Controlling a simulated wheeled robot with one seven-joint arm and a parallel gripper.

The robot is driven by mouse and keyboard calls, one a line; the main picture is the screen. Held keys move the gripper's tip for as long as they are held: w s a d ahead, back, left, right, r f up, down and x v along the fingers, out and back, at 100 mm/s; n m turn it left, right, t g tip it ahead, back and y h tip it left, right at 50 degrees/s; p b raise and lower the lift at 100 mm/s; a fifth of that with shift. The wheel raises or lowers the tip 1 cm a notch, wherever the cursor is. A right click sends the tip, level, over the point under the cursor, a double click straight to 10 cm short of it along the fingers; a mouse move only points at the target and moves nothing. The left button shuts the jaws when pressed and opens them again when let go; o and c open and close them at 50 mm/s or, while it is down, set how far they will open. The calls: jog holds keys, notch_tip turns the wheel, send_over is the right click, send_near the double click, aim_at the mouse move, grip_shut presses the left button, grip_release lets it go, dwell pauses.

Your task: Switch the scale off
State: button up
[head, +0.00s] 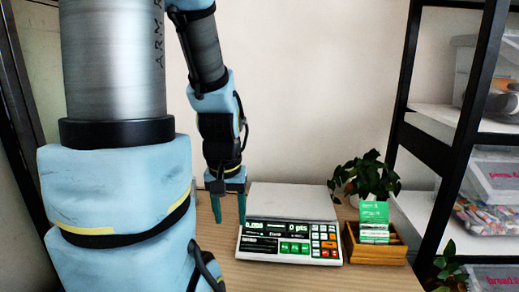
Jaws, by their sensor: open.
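The scale (290,203) stands on the wooden table, with a bare light platform at the back and a sloped front panel. Its display (278,227) is lit and shows green and white digits, with "0 pts" readable at the right. Green keys (294,247) and a pad of orange and white keys (323,240) sit below and right of the display. My gripper (229,208) points down just left of the scale, apart from the panel as far as I can tell. Its teal fingers are spread and nothing shows between them. Which key is the power key is too small to tell.
A wooden box (375,252) with green and white cards (374,220) stands right of the scale. A potted plant (366,178) is behind it. A black-framed shelf (455,130) with clear bins rises at the right. The table front (300,277) is clear.

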grip_shut()
dwell(1.1)
